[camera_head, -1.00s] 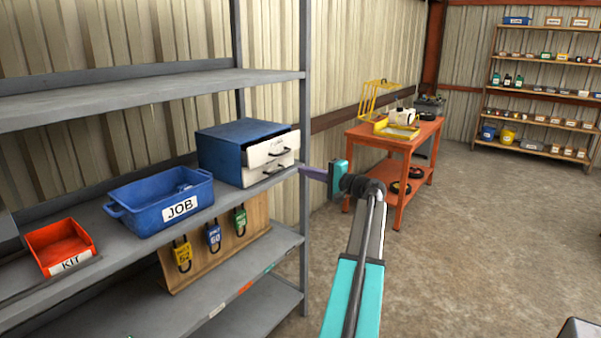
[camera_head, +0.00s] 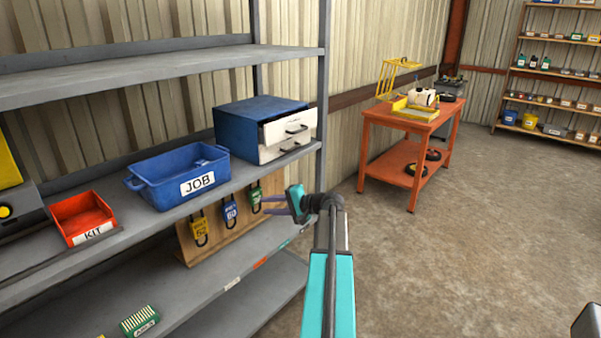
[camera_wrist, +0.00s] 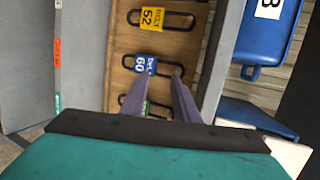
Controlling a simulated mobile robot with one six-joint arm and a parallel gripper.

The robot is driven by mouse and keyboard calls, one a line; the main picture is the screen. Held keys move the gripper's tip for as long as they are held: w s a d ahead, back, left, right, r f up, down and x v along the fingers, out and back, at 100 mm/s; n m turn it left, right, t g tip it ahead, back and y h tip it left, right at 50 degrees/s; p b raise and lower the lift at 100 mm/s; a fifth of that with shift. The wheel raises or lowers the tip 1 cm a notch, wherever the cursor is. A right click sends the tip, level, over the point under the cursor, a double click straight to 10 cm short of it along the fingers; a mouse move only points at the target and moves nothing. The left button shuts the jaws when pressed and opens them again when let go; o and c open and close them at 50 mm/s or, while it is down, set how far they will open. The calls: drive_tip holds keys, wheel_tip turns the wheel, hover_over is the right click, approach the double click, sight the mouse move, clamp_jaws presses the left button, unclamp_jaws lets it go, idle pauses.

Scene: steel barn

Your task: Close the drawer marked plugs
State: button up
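A blue cabinet (camera_head: 240,128) with two white-fronted drawers stands at the right end of the middle shelf. The upper drawer (camera_head: 275,131) is pulled out part way and sticks out past the lower drawer (camera_head: 273,153). Each has a dark handle. I cannot read their labels, so I cannot tell which is marked plugs. My gripper (camera_head: 272,205) is below and in front of the cabinet, near the padlock board, touching no drawer. In the wrist view its purple fingers (camera_wrist: 158,92) are apart with nothing held, and part of the cabinet (camera_wrist: 257,119) shows at right.
A blue JOB bin (camera_head: 165,195) and a red KIT tray (camera_head: 72,232) stand left on the same shelf. Several padlocks hang on a wooden board (camera_head: 220,236) below. The shelf's upright post (camera_head: 322,110) is right of the cabinet. An orange cart (camera_head: 400,120) stands beyond; the floor at right is clear.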

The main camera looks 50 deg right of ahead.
drive_tip(key=w+a+f+n+g+y, duration=0.1)
drive_tip(key=w+a+f+n+g, duration=0.15)
drive_tip(key=a+f, duration=0.7)
drive_tip(key=w+a+f+n+g+y, duration=0.1)
drive_tip(key=a+f+g+y, duration=0.15)
drive_tip(key=a+f, duration=0.7)
drive_tip(key=s+a+f+n+g, duration=0.1)
drive_tip(key=s+a+f+g, duration=0.15)
drive_tip(key=a+f, duration=0.55)
drive_tip(key=s+a+f+n+g, duration=0.25)
drive_tip(key=a+f, duration=0.35)
drive_tip(key=a, duration=0.4)
drive_tip(key=s+a+f+n+g+h, duration=0.25)
drive_tip(key=s+a+f+g, duration=0.25)
drive_tip(key=s+a+f, duration=0.6)
drive_tip(key=s+a+f+n+g+h, duration=0.1)
drive_tip(key=s+a+f+n+g, duration=0.1)
drive_tip(key=s, duration=0.7)
drive_tip(key=s+a+f+n+g+h, duration=0.2)
drive_tip(key=s+a+n, duration=0.2)
drive_tip(key=s, duration=0.5)
drive_tip(key=shift+s+a+f+n+g+h, duration=0.25)
drive_tip(key=shift+s+a+n+g+h, duration=0.05)
drive_tip(key=shift+a+n, duration=0.15)
